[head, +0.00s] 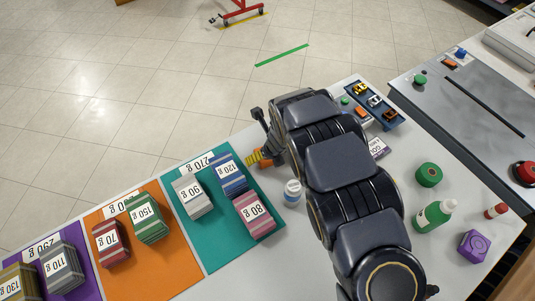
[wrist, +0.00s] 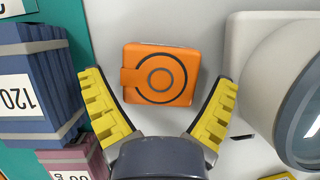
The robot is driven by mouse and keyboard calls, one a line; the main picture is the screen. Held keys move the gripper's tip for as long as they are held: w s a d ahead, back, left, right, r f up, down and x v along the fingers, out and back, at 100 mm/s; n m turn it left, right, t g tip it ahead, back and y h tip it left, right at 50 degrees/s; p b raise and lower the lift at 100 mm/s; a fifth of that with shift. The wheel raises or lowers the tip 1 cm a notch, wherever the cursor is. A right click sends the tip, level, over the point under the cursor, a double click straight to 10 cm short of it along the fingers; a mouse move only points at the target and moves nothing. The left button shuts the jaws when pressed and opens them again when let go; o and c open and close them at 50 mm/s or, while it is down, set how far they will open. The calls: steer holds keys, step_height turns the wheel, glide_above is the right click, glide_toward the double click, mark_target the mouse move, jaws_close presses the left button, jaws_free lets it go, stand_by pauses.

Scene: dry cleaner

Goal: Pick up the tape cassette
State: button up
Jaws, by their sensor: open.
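In the wrist view, a flat orange square item (wrist: 160,74) with dark concentric rings and a small tab on its left side lies on the light table. It looks like the tape cassette, though no label on it can be read. My gripper (wrist: 160,82) is open, with one yellow-padded finger on each side of the orange item. Gaps show between the item and both fingers, so it is not gripped.
Blue weighted bundles (wrist: 30,85) stand close left of my gripper, with a pink bundle (wrist: 72,163) below them. A large white round-fronted object (wrist: 295,90) is close on the right. In the head view, a white jar (head: 292,191) and a purple box (head: 473,246) stand on the table.

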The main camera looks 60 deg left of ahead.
steer(key=c, duration=0.9)
steer(key=shift+r, duration=0.1)
steer(key=shift+r, duration=0.6)
steer(key=s+d+r, duration=0.2)
steer(key=d+r, duration=0.4)
steer(key=s+d+r, duration=0.3)
steer(key=d+r, duration=0.2)
steer(key=d, duration=0.1)
steer(key=shift+s+d+r, duration=0.3)
steer(key=shift+d+r, duration=0.05)
steer(key=shift+d, duration=0.05)
